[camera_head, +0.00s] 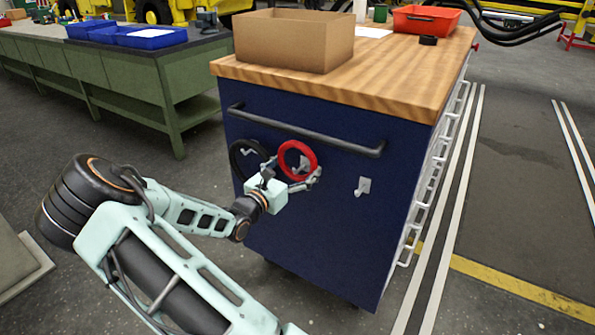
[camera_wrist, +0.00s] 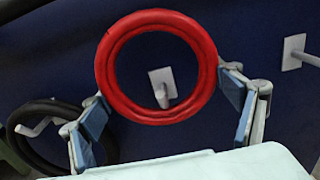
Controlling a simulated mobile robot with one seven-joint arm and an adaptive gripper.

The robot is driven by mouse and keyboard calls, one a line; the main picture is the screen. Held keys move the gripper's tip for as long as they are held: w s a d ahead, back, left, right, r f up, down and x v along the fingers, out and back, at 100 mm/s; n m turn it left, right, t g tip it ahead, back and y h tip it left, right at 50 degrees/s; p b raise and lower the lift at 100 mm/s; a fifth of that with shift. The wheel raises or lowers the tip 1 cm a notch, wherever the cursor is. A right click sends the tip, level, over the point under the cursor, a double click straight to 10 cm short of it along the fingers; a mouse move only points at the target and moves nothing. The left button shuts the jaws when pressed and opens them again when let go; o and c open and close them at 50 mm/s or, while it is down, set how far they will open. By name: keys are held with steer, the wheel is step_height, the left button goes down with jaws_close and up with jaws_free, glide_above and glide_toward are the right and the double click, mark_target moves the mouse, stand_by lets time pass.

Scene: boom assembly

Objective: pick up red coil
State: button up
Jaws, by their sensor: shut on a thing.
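The red coil (camera_head: 283,158) is a ring at the blue side panel of the workbench (camera_head: 335,240). In the wrist view the red coil (camera_wrist: 104,66) stands upright, with a light hook (camera_wrist: 161,84) showing through its centre. My gripper (camera_head: 291,176) is at the coil's lower part, with a finger on each side. In the wrist view my gripper (camera_wrist: 163,98) has its blue pads against the coil's left and right outer edges. Whether the coil still touches the hook cannot be told.
A black coil (camera_head: 234,161) hangs on a hook to the left, close to my left finger. An empty hook (camera_head: 362,187) is to the right. A dark handle bar (camera_head: 300,132) runs above. A cardboard box (camera_head: 290,45) and red bin (camera_head: 425,20) stand on the wooden top.

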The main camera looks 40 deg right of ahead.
steer(key=p+v, duration=0.3)
steer(key=v, duration=1.6)
steer(key=shift+f+p, duration=0.15)
steer(key=shift+p, duration=0.2)
steer(key=shift+w+f, duration=0.1)
